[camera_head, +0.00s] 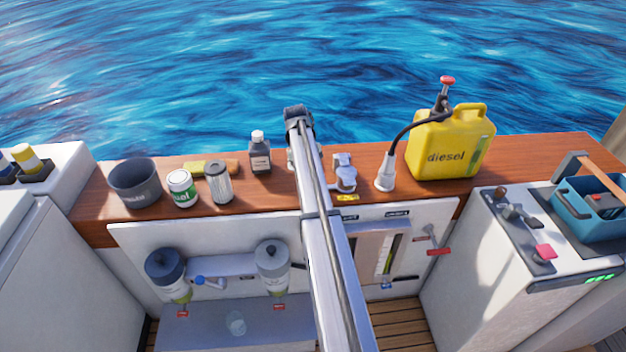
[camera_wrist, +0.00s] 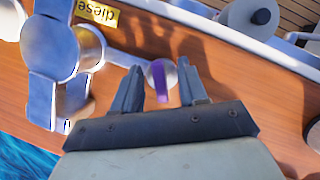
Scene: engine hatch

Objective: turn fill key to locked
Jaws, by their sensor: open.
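The fill key, a purple bar (camera_wrist: 158,82) on a small round pale base, shows in the wrist view between the two fingertips of my gripper (camera_wrist: 160,72). My gripper is open, with a finger on each side of the key and visible gaps. I cannot tell how far the fingertips are above the wood. The metal fuel filler fitting (camera_wrist: 50,50) is to the left, beside a yellow diesel label (camera_wrist: 97,12). In the head view the filler fitting (camera_head: 344,175) stands just right of my arm, which hides the key.
Filter units (camera_head: 272,268) hang below the counter.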

